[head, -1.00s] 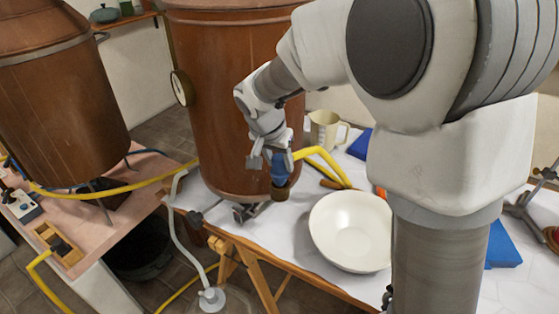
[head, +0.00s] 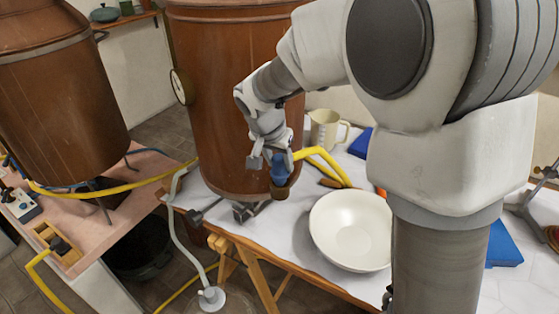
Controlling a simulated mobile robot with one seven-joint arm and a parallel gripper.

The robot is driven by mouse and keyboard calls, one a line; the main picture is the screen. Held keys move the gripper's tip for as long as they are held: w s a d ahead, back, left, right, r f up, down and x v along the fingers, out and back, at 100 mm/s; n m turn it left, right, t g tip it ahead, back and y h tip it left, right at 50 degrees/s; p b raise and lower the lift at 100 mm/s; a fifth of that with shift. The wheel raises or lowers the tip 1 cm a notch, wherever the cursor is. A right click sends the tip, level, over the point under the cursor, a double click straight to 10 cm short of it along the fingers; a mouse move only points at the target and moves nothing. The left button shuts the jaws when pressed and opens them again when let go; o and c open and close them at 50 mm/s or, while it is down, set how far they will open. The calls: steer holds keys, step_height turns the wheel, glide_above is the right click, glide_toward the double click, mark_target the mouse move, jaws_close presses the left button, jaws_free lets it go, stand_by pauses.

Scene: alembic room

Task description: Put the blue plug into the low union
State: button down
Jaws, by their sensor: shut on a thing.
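My gripper (head: 267,162) is shut on the blue plug (head: 280,170), in front of the lower right side of the middle copper vessel (head: 235,110). The plug is upright, and a yellow hose (head: 322,158) runs from it to the right. A brown collar (head: 281,192) shows directly under the plug. I cannot tell whether it is the low union, or whether the plug is in it or only above it. A grey fitting (head: 246,211) with a dark knob (head: 195,218) sits at the vessel's foot.
A white bowl (head: 351,230) stands on the table right of the plug. A beige jug (head: 325,129) and blue items are behind it. A grey hose (head: 180,235) hangs at the table's left edge. A second copper vessel (head: 60,100) stands at left.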

steer(key=shift+f+b, duration=1.3)
steer(key=shift+b, duration=0.55)
stand_by(2.8)
steer(key=shift+c, duration=1.5)
jaws_free()
steer(key=shift+r, duration=0.15)
steer(key=shift+r+p, duration=2.15)
steer(key=shift+r, duration=1.2)
